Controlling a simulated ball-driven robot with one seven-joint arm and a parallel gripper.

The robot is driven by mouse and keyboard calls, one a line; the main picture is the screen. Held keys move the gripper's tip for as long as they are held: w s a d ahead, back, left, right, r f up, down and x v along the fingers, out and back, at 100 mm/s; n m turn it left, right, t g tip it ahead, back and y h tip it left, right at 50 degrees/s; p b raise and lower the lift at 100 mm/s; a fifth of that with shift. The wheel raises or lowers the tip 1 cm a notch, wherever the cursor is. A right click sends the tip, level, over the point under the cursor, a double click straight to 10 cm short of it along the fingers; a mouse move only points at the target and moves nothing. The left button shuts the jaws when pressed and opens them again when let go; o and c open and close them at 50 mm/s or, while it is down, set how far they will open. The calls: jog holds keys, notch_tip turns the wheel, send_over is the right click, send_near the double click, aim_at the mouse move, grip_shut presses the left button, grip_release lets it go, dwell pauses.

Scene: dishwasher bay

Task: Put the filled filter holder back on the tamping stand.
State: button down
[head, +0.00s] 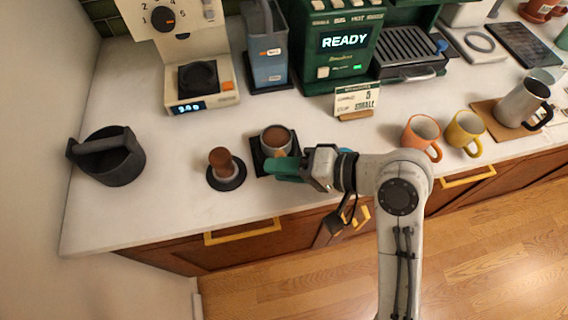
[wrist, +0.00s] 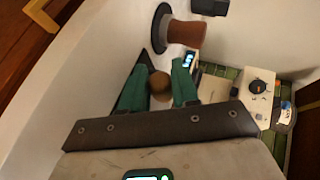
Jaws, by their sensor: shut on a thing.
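The filter holder (head: 277,139) is a grey round basket filled with brown coffee, upright, over the black square tamping stand (head: 257,160) near the counter's front. I cannot tell whether it touches the stand or hangs just above it. My gripper (head: 274,166) has green fingers and reaches in from the right at the holder's near side. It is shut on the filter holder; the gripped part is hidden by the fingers. In the wrist view the brown coffee (wrist: 160,83) shows between the two green fingers, with the dark stand's edge (wrist: 143,60) beyond.
A wooden-handled tamper (head: 221,163) stands close left of the stand. A black knock box (head: 113,160) is farther left. Orange (head: 420,135) and yellow mugs (head: 464,130) are to the right.

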dwell(0.6)
jog(key=c, duration=0.8)
grip_release()
jog(key=shift+f, duration=0.1)
jog(key=shift+o, duration=0.2)
jog(key=shift+d, duration=0.1)
jog(key=v, duration=1)
jog(key=shift+s+d, duration=0.15)
jog(key=shift+d, duration=0.1)
